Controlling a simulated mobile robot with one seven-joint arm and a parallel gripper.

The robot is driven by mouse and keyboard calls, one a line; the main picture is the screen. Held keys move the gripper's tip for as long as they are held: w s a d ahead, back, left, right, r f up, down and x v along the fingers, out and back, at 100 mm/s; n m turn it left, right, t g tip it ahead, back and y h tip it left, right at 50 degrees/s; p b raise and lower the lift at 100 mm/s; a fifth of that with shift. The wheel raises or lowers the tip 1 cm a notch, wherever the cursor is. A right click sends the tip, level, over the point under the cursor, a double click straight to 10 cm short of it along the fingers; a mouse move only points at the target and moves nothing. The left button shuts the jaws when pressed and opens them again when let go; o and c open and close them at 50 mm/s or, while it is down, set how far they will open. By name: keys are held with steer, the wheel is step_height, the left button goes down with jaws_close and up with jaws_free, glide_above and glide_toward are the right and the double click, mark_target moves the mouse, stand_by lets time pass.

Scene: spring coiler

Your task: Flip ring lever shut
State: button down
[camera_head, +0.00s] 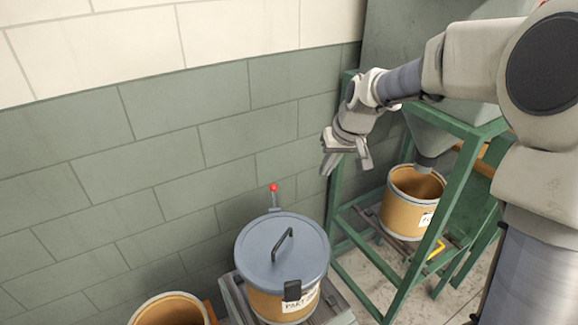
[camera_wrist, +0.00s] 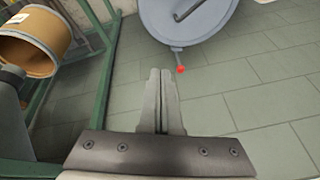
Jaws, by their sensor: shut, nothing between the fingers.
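A drum with a blue-grey lid (camera_head: 262,250) stands low in the middle of the head view. The ring lever (camera_head: 275,199) sticks out upward from the lid's far rim and ends in a red knob (camera_head: 274,187). In the wrist view the lid (camera_wrist: 205,28) is at the top, and the lever's red knob (camera_wrist: 181,69) points out from its rim, away from the drum. My gripper (camera_head: 345,168) is above and to the right of the lever, apart from it. In the wrist view my gripper's fingers (camera_wrist: 161,75) are together and empty, with the knob appearing just beyond the tips.
A green frame stand (camera_head: 393,280) with an open cardboard drum (camera_head: 404,210) under a hopper is to the right. Another open drum (camera_head: 168,310) is at the lower left. A green block wall (camera_head: 170,160) rises behind. A black handle (camera_head: 283,246) stands up from the lid.

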steer(key=w+a+f+m+y, duration=0.1)
steer(key=w+a+f+y, duration=0.1)
steer(key=w+f, duration=0.6)
steer(key=shift+w+f+y, duration=0.3)
steer(key=shift+w+y, duration=0.3)
steer(key=shift+w, duration=0.55)
steer(key=p, duration=0.3)
glide_toward(274, 198)
steer(key=shift+w+a+f, duration=0.25)
steer(key=shift+w+f, duration=0.2)
steer(key=shift+w, duration=0.3)
steer(key=shift+w+a+f, duration=0.3)
steer(key=shift+w+f, duration=0.15)
steer(key=shift+w, duration=0.25)
